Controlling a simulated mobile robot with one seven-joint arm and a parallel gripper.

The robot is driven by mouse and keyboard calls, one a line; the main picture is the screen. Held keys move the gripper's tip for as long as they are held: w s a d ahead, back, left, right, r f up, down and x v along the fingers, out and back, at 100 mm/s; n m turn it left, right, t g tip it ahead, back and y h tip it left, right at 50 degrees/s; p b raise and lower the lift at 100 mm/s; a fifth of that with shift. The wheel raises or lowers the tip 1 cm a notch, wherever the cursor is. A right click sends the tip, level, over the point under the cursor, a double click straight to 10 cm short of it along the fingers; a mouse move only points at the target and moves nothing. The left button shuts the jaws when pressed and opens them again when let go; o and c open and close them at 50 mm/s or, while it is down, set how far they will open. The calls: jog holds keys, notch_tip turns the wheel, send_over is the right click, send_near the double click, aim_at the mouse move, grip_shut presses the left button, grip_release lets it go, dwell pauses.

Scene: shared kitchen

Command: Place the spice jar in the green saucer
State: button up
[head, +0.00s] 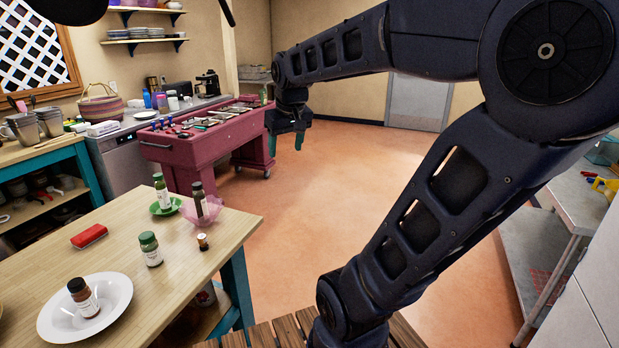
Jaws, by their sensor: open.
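The green saucer (170,210) lies near the far edge of the wooden table, with a green-capped jar (161,192) standing in it. Another green-capped jar (150,250) stands upright on the bare table. A dark-capped jar (83,298) leans in a white plate (120,291) at the near left. A dark jar (199,199) stands in a pink scalloped bowl (213,205). I cannot tell which of these is the spice jar. My gripper (286,144) hangs in the air right of and beyond the table, teal fingers down, open and empty, apart from all jars.
A red box (89,236) and a small brown bottle (203,242) are on the wooden table (65,262). Open floor (340,190) lies to the right. A metal cart (540,240) stands far right.

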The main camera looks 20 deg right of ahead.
jog(key=s+d+f+m, duration=0.1)
jog(key=s+d+f, duration=0.2)
jog(key=s+f, duration=0.3)
jog(key=s, duration=0.3)
jog(key=shift+s+m+t, duration=0.15)
jog(key=shift+m+t, duration=0.25)
